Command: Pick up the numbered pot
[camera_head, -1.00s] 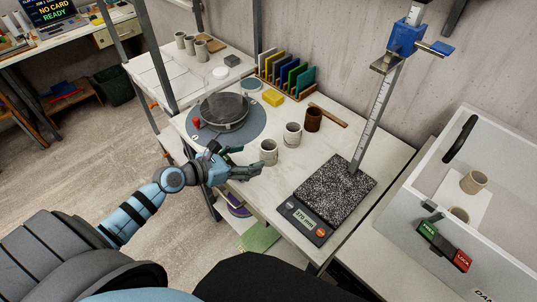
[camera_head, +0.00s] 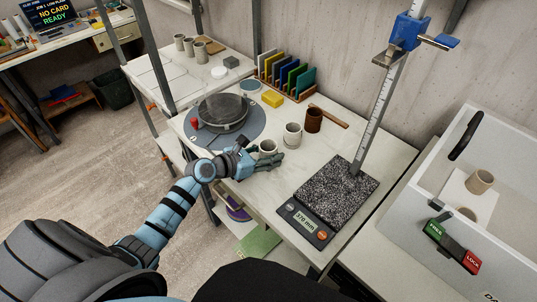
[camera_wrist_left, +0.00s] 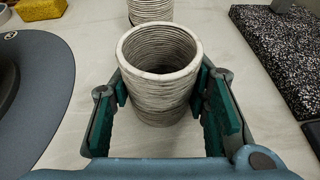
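A pale grey ribbed pot (camera_head: 267,146) stands upright on the white table. In the left wrist view the same pot (camera_wrist_left: 160,70) fills the middle, its open mouth facing me. My left gripper (camera_head: 265,161) is at this pot. In the left wrist view its green-padded fingers (camera_wrist_left: 161,98) are spread, one on each side of the pot, with the pads very close to its walls; firm contact cannot be made out. No number is readable on any pot. My right gripper is not in view.
A round turntable (camera_head: 224,112) lies left of the pots. A scale (camera_head: 306,223) with a speckled slab (camera_head: 336,190) and an upright ruler stand (camera_head: 382,110) are to the right. A white bin (camera_head: 410,208) holds more pots. A yellow block (camera_head: 272,99) lies behind.

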